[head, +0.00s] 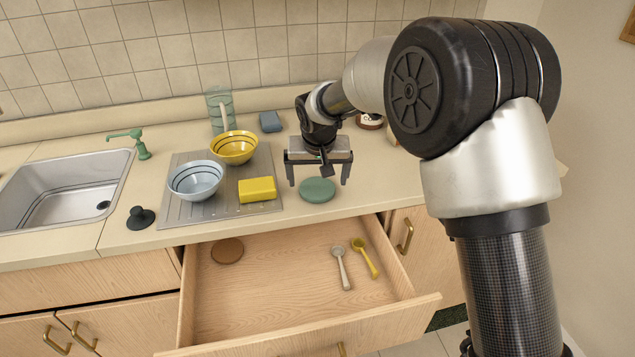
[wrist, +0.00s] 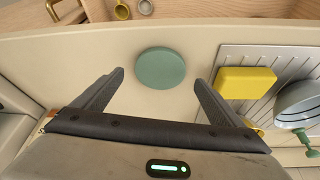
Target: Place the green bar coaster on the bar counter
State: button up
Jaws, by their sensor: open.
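The green bar coaster (head: 317,190) is a flat round disc lying on the beige bar counter (head: 368,196), close to the front edge above the open drawer. In the wrist view the coaster (wrist: 161,68) lies flat just beyond the fingertips and in line with the gap between them. My gripper (head: 318,182) is open and empty, its fingers pointing down above the counter near the coaster. In the wrist view the two fingers (wrist: 158,78) are spread apart. Nothing visible touches the coaster except the counter.
An open drawer (head: 290,295) holds a brown disc (head: 227,251), a grey spoon (head: 341,267) and a yellow spoon (head: 365,258). Left of the coaster, a metal drainer (head: 215,212) carries a yellow block (head: 257,189), a blue bowl (head: 195,180) and a yellow bowl (head: 234,147). A sink (head: 65,190) lies farther left.

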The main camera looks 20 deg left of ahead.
jog(key=v, duration=0.8)
jog(key=shift+r, duration=0.35)
jog(key=shift+s, duration=0.1)
jog(key=s+d+r+m, duration=0.1)
jog(key=s+d+r, duration=0.25)
jog(key=d, duration=0.35)
jog(key=s+d+r+h, duration=0.1)
jog(key=s+d+r, duration=0.1)
jog(key=d+r, duration=0.3)
jog(key=s+d+r+m, duration=0.1)
jog(key=s+d+r, duration=0.1)
jog(key=d, duration=0.6)
jog(key=s+d+m, duration=0.1)
jog(key=s+d, duration=0.6)
jog(key=s, duration=0.2)
jog(key=s+d+f+m+t, duration=0.1)
jog(key=s+d, duration=0.6)
jog(key=s, duration=0.3)
jog(key=shift+d+h, duration=0.2)
jog(key=shift+h, duration=0.1)
